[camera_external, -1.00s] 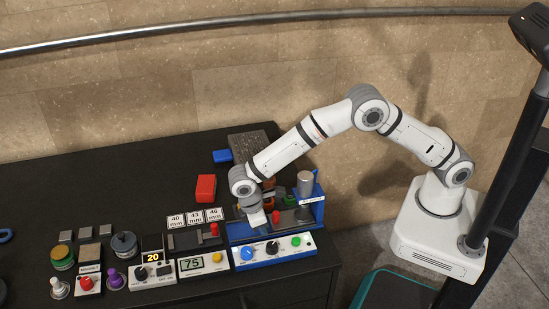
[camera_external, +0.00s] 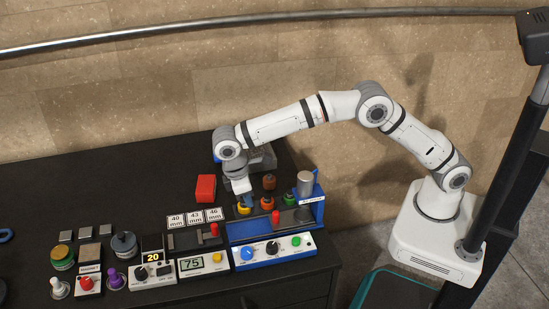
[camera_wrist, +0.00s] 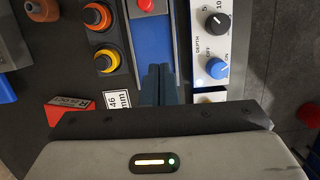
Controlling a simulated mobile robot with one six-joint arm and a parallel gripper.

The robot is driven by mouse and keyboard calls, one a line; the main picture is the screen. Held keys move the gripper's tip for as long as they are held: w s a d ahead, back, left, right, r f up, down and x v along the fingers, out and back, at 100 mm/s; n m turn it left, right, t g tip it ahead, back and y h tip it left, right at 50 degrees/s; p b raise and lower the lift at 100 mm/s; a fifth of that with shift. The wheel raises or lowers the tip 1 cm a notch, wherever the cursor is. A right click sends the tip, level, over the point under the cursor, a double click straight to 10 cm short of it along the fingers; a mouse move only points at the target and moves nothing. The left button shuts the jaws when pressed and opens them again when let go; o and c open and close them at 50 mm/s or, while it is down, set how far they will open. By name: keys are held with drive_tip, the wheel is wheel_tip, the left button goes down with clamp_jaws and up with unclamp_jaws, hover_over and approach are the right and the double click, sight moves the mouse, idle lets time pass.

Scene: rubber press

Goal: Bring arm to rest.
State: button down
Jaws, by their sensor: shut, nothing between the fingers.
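My gripper (camera_external: 242,200) is shut and empty, pointing down above the table behind the press's left end. Its fingers also show in the wrist view (camera_wrist: 158,86), close together with nothing between them. My arm is stretched out from its base at the right, with its wrist over the back of the table. The blue press (camera_external: 319,207) stands at the table's right front, with a grey cylinder (camera_external: 305,183) on it. In the wrist view its white control panel (camera_wrist: 203,50) has a blue knob (camera_wrist: 218,68) and a black knob (camera_wrist: 217,22).
Yellow, orange and green knobbed pieces stand behind the press, near the gripper; an orange one (camera_wrist: 97,16) is close in the wrist view. A red box (camera_external: 205,188) and number cards (camera_external: 195,217) lie to the left. Several devices line the front. The table's back left is clear.

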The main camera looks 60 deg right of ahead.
drive_tip(key=s+d+r+m+t+y, duration=0.15)
drive_tip(key=d+r, duration=0.25)
drive_tip(key=d, duration=0.4)
drive_tip(key=s+d+r+m, duration=0.1)
drive_tip(key=s+d+r, duration=0.2)
drive_tip(key=d+r, duration=0.35)
drive_tip(key=s+d+r+m+t, duration=0.1)
drive_tip(key=s+d+r+m, duration=0.1)
drive_tip(key=d, duration=0.8)
drive_tip(key=s+d+f+m+t, duration=0.1)
drive_tip(key=s+d+m, duration=0.1)
drive_tip(key=s+d, duration=0.5)
drive_tip(key=s+d+f+m+t, duration=0.1)
drive_tip(key=s+d+f+m, duration=0.1)
drive_tip(key=s+d, duration=0.5)
drive_tip(key=s, duration=0.5)
drive_tip(key=shift+s+d+f+t, duration=0.15)
drive_tip(key=shift+d+f+t, duration=0.05)
drive_tip(key=shift+d+t, duration=0.15)
drive_tip(key=c, duration=2.1)
unclamp_jaws()
